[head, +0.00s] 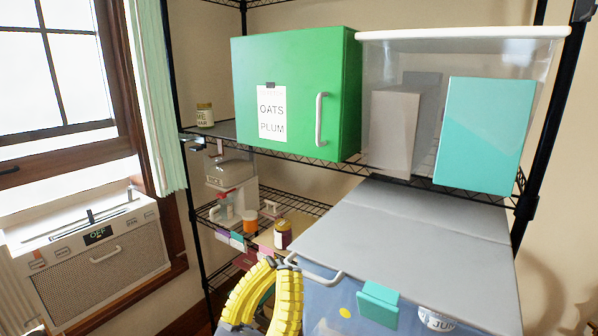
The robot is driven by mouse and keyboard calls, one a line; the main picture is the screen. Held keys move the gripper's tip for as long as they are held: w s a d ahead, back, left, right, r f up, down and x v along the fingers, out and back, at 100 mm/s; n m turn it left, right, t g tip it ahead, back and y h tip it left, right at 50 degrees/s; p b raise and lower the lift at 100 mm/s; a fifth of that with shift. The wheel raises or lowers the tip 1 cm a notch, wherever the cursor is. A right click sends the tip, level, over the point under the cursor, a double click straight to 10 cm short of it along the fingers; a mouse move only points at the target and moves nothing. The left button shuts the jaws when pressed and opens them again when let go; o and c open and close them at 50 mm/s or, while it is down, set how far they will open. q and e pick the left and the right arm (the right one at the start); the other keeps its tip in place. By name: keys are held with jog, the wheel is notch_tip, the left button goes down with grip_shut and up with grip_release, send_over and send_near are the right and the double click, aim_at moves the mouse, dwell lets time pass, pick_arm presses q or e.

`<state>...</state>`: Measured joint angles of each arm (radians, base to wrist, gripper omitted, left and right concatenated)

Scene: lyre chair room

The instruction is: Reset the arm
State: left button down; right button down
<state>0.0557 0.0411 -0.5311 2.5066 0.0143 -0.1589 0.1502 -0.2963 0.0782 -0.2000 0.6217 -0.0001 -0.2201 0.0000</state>
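My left gripper (277,266) shows at the bottom centre of the head view, with two yellow ribbed fingers pointing up. The fingertips are close together at the top, beside the left end of a pale bar handle (316,274) on a clear bin. I cannot tell whether the tips touch each other or the handle. I see nothing clearly held between them. The gripper's base is cut off by the lower edge. My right gripper is not in view.
The grey-lidded bin (420,225) fills the lower right. A black wire shelf holds a green box (295,92), a clear tub (460,60) and a teal box (483,135). Jars stand on the lower shelf (300,222). A window air conditioner (100,255) is at left.

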pick_arm(q)
jog(key=shift+v, duration=1)
jog(key=shift+r, duration=0.15)
dwell(0.8)
